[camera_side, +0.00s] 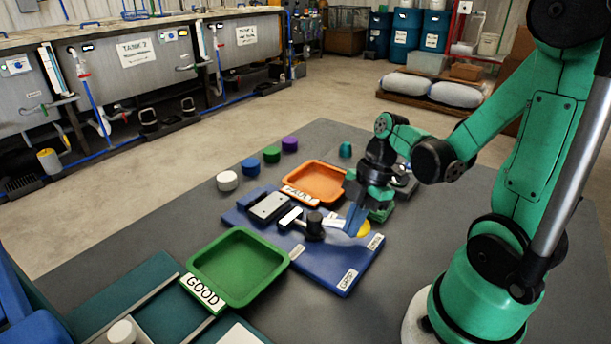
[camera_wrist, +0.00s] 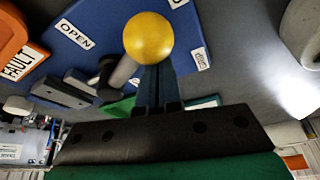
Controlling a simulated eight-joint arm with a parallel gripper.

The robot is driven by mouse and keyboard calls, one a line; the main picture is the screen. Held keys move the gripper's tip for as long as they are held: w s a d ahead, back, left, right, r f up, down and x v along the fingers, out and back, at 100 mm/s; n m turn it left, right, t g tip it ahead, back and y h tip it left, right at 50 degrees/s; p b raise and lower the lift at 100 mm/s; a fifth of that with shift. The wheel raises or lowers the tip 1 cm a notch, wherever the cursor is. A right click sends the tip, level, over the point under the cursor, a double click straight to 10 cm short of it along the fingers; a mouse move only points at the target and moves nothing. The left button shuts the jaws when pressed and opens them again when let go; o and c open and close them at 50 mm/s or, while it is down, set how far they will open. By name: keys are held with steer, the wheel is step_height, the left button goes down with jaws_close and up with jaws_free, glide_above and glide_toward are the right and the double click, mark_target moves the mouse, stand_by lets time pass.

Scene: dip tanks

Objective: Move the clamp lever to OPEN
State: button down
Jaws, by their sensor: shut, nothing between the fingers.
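The clamp lever has a yellow ball knob (camera_side: 363,229), which shows large in the wrist view (camera_wrist: 148,37). Its grey shaft (camera_wrist: 122,73) runs to a black pivot (camera_side: 315,226) on the blue fixture plate (camera_side: 318,268). The lever points toward the plate's right edge in the side view. In the wrist view the OPEN label (camera_wrist: 75,34) lies left of the knob, away from it. My gripper (camera_side: 355,219) is shut and empty, low beside the knob. In the wrist view its fingers (camera_wrist: 158,88) end just below the knob; I cannot tell if they touch it.
The orange FAULT tray (camera_side: 318,178) is behind the plate, the green GOOD tray (camera_side: 238,262) in front left. A grey block (camera_side: 270,206) lies on the plate's left part. Several coloured caps, including a white one (camera_side: 227,181), stand behind. Bare grey mat lies right of the plate.

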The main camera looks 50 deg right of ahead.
mark_target(340, 258)
steer(key=shift+w+d, duration=0.1)
steer(key=shift+d, duration=0.4)
stand_by(0.4)
steer(key=shift+a+r, duration=0.15)
steer(key=shift+a, duration=0.4)
steer(key=a, duration=0.3)
steer(key=shift+a+r, duration=0.1)
steer(key=shift+r, duration=0.15)
steer(key=w+v, duration=0.1)
steer(key=v, duration=0.9)
steer(key=shift+d, duration=0.35)
